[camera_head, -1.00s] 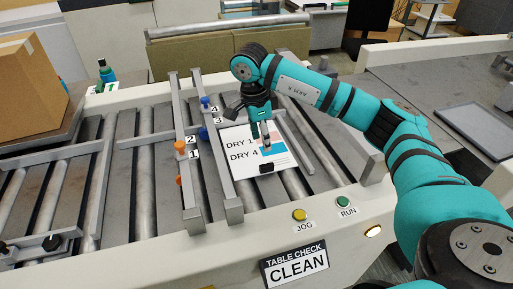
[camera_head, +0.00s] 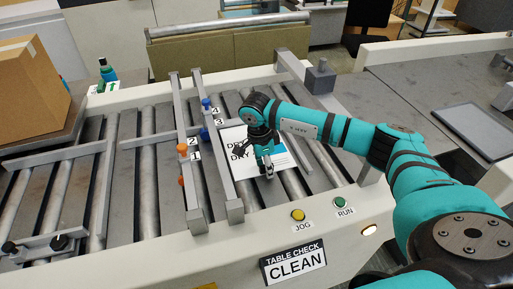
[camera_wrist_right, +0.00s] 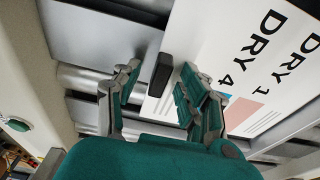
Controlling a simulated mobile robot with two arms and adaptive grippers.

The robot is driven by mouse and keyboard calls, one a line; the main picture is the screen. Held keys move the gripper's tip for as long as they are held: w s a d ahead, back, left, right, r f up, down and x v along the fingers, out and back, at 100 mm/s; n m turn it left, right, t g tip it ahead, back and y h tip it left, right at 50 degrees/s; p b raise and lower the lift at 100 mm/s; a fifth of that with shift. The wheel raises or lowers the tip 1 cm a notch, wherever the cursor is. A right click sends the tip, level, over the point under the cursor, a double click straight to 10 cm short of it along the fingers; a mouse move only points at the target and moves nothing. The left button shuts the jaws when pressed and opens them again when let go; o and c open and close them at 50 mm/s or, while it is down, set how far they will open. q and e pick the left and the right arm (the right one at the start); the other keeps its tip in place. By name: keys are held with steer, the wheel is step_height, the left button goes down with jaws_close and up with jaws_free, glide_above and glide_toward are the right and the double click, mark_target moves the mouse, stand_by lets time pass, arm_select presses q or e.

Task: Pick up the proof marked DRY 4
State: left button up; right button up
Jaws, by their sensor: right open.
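The proof (camera_head: 284,160) is a white sheet lying on the rollers, with a light blue and salmon printed patch. My right arm covers most of its lettering in the head view. In the right wrist view, the proof (camera_wrist_right: 205,35) reads DRY 1 and DRY 4 on the same sheet. A small black block (camera_wrist_right: 160,73) sits at the sheet's near edge. My right gripper (camera_head: 268,176) is over that near edge. In the right wrist view, the gripper (camera_wrist_right: 160,90) is open, its fingers to either side of the black block. Whether they touch it, I cannot tell. My left gripper is out of view.
Grey rails (camera_head: 215,150) with orange and blue knobs run left of the proof. A front panel carries a yellow JOG button (camera_head: 298,215), a green RUN button (camera_head: 340,202) and a TABLE CHECK CLEAN sign (camera_head: 294,263). A cardboard box (camera_head: 30,98) stands at left.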

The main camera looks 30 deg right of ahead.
steer(key=shift+c, duration=0.4)
jaws_close()
steer(key=shift+r, duration=0.1)
